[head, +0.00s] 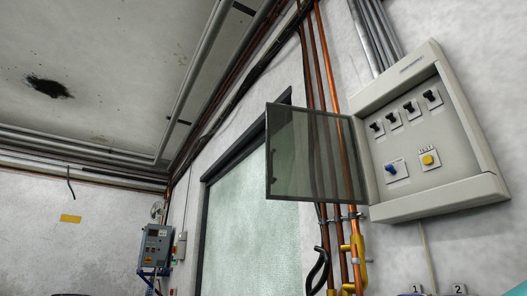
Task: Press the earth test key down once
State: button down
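A grey wall panel (486,187) hangs at the right of the head view. Its tinted door (300,152) stands open to the left. On its face is a round yellow button (428,160) on a white plate marked with what looks like "TEST". It appears to be the earth test key. Left of it is a blue knob (391,170) on its own plate. Several black toggle switches (409,107) form a row above. I cannot tell from here whether the button is pressed. My gripper is not in this view.
Copper pipes (327,110) with yellow fittings run down the wall behind and beside the open door. A greenish translucent doorway (246,220) lies left of them. A blue-grey control box (157,246) is at the lower left. Labels "1" (416,289) and "2" (458,289) sit below the panel.

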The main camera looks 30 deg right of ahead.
aim_at(428, 160)
jog(key=u, duration=0.15)
jog(key=i, duration=3.55)
jog(key=z, duration=4.6)
